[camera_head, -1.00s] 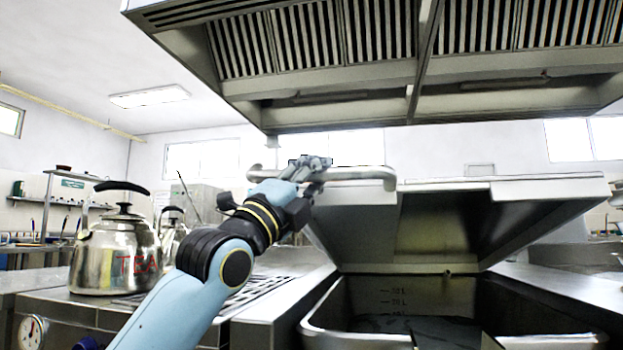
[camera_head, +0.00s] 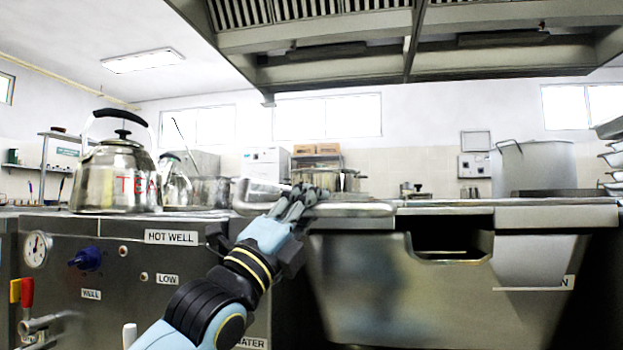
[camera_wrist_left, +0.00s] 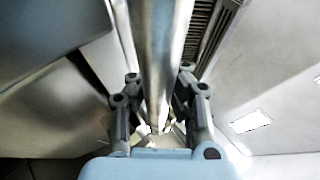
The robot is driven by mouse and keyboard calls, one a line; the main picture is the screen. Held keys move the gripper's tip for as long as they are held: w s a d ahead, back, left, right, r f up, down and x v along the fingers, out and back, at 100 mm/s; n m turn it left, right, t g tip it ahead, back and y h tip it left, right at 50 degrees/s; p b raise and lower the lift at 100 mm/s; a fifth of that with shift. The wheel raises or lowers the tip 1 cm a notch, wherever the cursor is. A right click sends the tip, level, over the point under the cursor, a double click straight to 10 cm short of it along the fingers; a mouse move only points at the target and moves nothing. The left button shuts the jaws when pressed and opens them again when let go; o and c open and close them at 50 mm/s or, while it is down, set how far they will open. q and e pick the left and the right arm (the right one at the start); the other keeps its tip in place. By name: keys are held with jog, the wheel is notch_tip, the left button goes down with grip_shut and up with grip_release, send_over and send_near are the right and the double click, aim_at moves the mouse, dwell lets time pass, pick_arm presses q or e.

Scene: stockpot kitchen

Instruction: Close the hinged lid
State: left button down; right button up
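The hinged lid (camera_head: 555,215) of the steel pan shows nearly edge-on in the head view, low and close to level over the pan. The pan's front wall (camera_head: 430,310) has a pouring lip (camera_head: 450,256) with a dark opening under the lid's edge. I cannot tell whether the lid touches the rim. A thick bar handle (camera_head: 355,209) runs along the lid's front left. My left gripper (camera_head: 297,199) is shut around this handle. In the left wrist view, the bar (camera_wrist_left: 155,50) passes between the fingers of my left gripper (camera_wrist_left: 158,118). My right gripper is not in view.
A steel kettle (camera_head: 115,180) marked TEA stands on the counter at left, above a panel with a gauge (camera_head: 36,249), knobs and valves. A tall pot (camera_head: 535,168) stands at the back right. A hood (camera_head: 400,55) hangs overhead.

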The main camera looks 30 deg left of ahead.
pick_arm(q)
notch_tip(320, 180, down, 2)
jog(key=shift+s+f+b, duration=0.1)
jog(key=shift+b, duration=0.2)
jog(key=shift+s+f, duration=0.2)
jog(key=shift+s+f+h, duration=0.2)
jog(key=shift+f+h, duration=0.1)
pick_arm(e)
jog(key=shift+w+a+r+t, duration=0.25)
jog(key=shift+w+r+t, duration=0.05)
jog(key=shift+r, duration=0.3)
pick_arm(q)
jog(key=shift+f, duration=0.1)
jog(key=c, duration=1.1)
grip_release()
jog(key=shift+d, duration=0.1)
jog(key=shift+r, duration=0.2)
jog(key=shift+r, duration=0.1)
